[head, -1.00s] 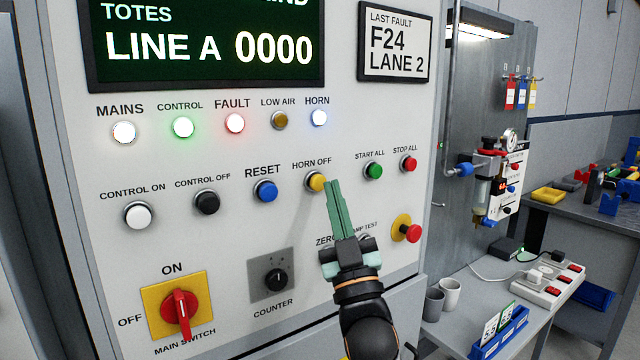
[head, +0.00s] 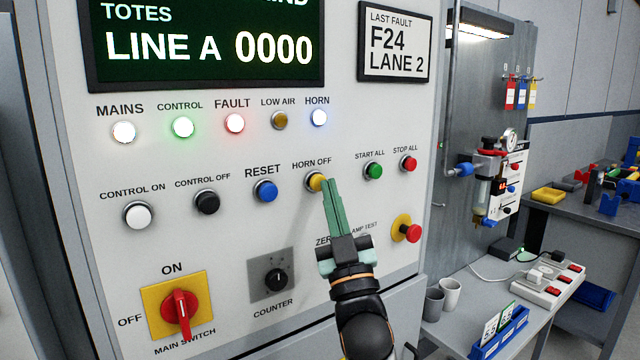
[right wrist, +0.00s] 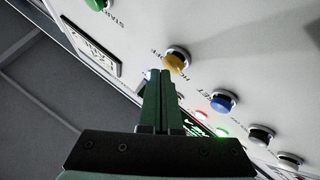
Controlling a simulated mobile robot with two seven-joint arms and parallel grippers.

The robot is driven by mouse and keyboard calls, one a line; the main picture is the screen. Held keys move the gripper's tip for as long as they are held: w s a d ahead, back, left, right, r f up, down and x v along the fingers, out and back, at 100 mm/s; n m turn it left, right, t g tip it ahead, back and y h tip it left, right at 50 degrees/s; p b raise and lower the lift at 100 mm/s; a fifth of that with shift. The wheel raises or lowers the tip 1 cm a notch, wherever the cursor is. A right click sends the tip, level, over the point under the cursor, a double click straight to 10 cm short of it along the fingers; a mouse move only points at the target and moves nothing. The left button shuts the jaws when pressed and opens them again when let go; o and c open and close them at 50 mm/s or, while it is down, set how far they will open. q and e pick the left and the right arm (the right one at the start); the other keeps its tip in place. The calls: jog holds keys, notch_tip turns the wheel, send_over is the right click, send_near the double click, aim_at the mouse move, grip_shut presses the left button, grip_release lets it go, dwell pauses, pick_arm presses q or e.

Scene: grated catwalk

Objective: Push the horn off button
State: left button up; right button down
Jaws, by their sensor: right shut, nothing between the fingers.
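The horn off button (head: 315,182) is a yellow push button in a metal ring, under the label HORN OFF on the pale panel. It also shows in the right wrist view (right wrist: 176,60), just beyond the fingertips. My right gripper (head: 329,181) is shut and empty, with its green fingers pointing up at the panel. In the head view its tips overlap the button's right edge. In the right wrist view the fingertips (right wrist: 159,72) appear just beside the button; I cannot tell whether they touch it. The blue-white HORN lamp (head: 319,117) is lit. My left gripper is not in view.
The blue reset button (head: 265,191) is left of the horn off button. The green start all (head: 373,170) and red stop all (head: 408,163) buttons are to its right. A red button on a yellow base (head: 407,231) and the counter knob (head: 276,279) sit lower.

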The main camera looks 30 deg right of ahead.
jog(key=shift+w+a, duration=0.1)
jog(key=shift+w, duration=0.7)
dwell(0.7)
jog(key=shift+s, duration=1.2)
jog(key=shift+s, duration=0.1)
jog(key=s, duration=0.3)
jog(key=s+p, duration=0.1)
jog(key=shift+s+d, duration=0.3)
jog(key=shift+s, duration=0.1)
dwell(0.4)
